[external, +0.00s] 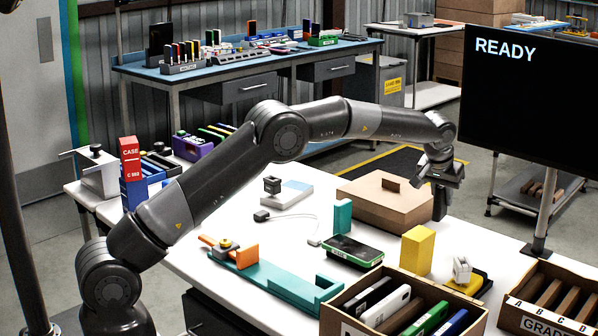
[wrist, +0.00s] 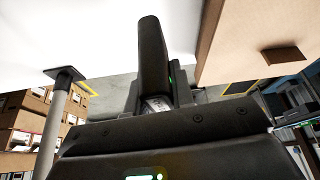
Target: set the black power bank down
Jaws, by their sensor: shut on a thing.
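The black power bank (external: 439,204) hangs upright below my gripper (external: 440,178) in the external view, just right of the closed brown carton. I cannot tell whether the power bank's lower end touches the table.
The brown carton (external: 370,207) with a small brown block on top is close on the left; it also shows in the wrist view (wrist: 235,40). A monitor (external: 530,95) on a post stands right. A yellow block (external: 417,250) and divided cartons (external: 350,314) are in front.

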